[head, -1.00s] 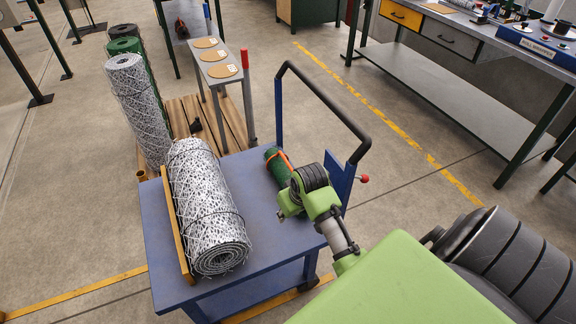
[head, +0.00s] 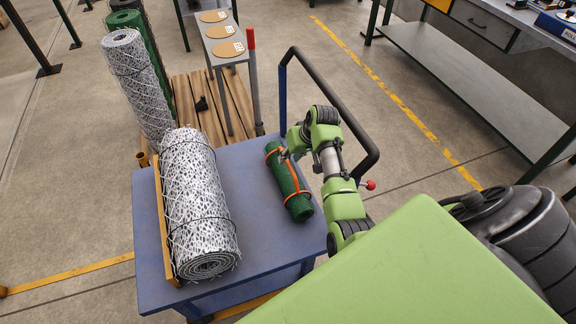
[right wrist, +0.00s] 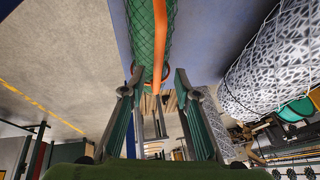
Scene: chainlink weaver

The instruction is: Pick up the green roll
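The green roll (head: 292,195) is a small dark green mesh roll with orange bands. It lies on the blue cart top (head: 255,235), to the right of the large grey mesh roll. My right gripper (head: 287,156) is beside the upper right of the green roll in the head view. In the right wrist view, my right gripper (right wrist: 158,82) has its two fingers spread apart and empty. The green roll (right wrist: 143,38) with its orange band shows just beyond and between the fingertips. I cannot tell whether they touch it. My left gripper is not in view.
The large grey mesh roll (head: 200,205) lies against a wooden strip (head: 163,225) on the cart. A dark push handle (head: 335,95) rises at the cart's right side. Upright rolls (head: 137,85) and a narrow stand (head: 222,50) are behind it.

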